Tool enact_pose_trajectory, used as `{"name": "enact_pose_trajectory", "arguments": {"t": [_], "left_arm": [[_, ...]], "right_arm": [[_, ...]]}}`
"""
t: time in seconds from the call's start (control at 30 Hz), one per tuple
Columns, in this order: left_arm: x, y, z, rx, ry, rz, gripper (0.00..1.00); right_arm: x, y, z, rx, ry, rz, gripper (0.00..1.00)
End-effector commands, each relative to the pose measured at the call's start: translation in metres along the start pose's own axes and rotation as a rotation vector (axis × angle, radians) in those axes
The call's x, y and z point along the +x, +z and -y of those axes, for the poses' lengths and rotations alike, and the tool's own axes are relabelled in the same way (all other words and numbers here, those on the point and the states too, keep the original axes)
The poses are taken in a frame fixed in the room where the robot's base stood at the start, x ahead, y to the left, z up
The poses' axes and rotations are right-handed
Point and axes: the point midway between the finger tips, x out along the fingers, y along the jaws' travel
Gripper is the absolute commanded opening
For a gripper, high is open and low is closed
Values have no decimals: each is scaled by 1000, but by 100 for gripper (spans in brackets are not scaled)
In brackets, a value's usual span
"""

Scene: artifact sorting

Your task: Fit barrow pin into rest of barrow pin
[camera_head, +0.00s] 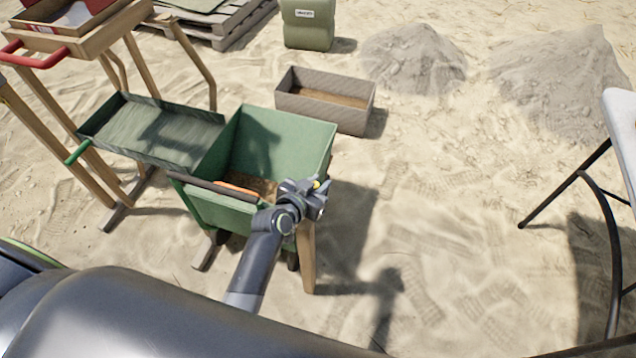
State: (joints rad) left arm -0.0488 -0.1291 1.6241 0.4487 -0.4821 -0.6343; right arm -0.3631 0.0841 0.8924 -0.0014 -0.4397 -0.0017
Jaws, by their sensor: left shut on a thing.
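The green barrow (285,130) stands in the middle, an open box on wooden legs with a dark bar along its near left edge. My left gripper (318,196) is at the barrow's near right corner, above a wooden leg (308,260). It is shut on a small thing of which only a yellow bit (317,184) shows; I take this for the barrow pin. The rest of barrow pin cannot be made out; the gripper and wrist cover that corner. I cannot tell whether pin and rest touch. My right gripper is not in view.
An orange thing (238,189) lies inside the barrow. A green tray (150,130) on a wooden frame adjoins it at left. A grey-brown box (325,98) stands behind on the sand. A table (621,125) is at the right edge. Open sand lies between barrow and table.

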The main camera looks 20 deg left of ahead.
Motion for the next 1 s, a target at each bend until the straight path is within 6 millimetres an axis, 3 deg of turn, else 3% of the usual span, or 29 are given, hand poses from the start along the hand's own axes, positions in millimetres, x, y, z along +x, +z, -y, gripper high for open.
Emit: {"name": "enact_pose_trajectory", "arguments": {"t": [0.73, 1.0], "left_arm": [[8, 18, 0, 0, 0, 0, 0], [5, 12, 0, 0, 0, 0, 0]], "right_arm": [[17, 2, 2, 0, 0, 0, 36], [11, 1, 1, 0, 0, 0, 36]]}}
